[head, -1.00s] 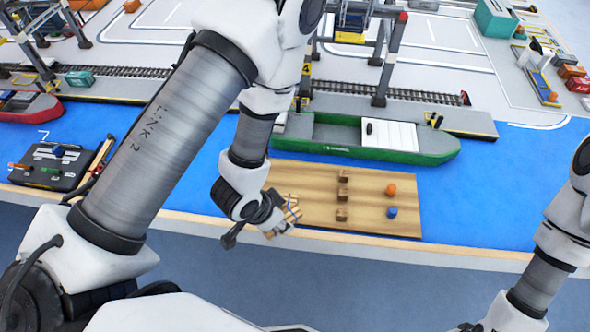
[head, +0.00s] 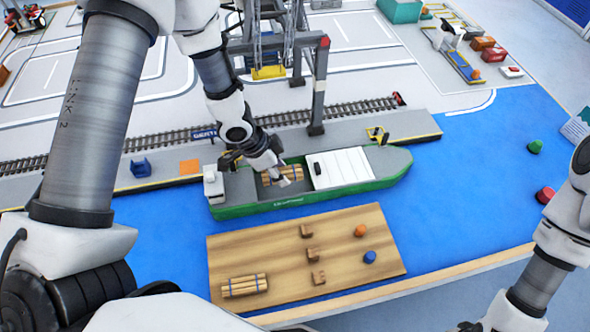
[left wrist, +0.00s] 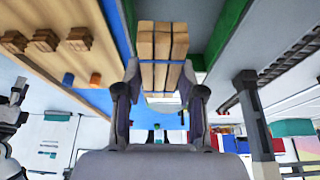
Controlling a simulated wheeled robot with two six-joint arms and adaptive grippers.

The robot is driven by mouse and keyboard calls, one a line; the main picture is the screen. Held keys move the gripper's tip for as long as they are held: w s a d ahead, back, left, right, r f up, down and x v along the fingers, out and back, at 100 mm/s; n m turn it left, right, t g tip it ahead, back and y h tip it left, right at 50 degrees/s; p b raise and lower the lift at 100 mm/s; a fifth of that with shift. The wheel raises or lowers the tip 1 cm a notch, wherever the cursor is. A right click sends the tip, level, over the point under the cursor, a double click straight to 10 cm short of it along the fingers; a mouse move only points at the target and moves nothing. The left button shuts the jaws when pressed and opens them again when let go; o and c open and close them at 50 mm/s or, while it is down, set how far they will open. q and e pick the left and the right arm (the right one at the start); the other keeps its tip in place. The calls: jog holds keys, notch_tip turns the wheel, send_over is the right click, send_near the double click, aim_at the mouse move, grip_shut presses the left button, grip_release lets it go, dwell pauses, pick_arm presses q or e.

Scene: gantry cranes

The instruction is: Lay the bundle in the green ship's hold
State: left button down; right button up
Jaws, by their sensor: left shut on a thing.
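The green ship (head: 330,193) lies in the blue water, with an open hold at its left half and a white cover (head: 345,168) to the right. My left gripper (head: 277,174) is at the open hold, shut on a bundle of tan sticks (head: 292,174) with dark bands. My right gripper is out of view.
A second bundle (head: 243,285) lies on the wooden board (head: 290,240) with small brown blocks, an orange piece (head: 360,230) and a blue piece (head: 369,256). A gantry crane (head: 318,90) stands on the quay behind the ship. Open water lies right of the board.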

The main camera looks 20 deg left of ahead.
pick_arm(q)
jog(key=f+b, duration=0.1)
jog(key=f, duration=0.1)
jog(key=w+f+b, duration=0.1)
jog(key=f, duration=0.2)
jog(key=w+f+b, duration=0.1)
jog(key=f, duration=0.1)
jog(key=shift+w+a+f, duration=0.2)
jog(key=shift+a+f, duration=0.15)
jog(key=shift+f, duration=0.15)
jog(key=c, duration=0.7)
grip_release()
jog(key=p+v, duration=0.2)
jog(key=v, duration=1)
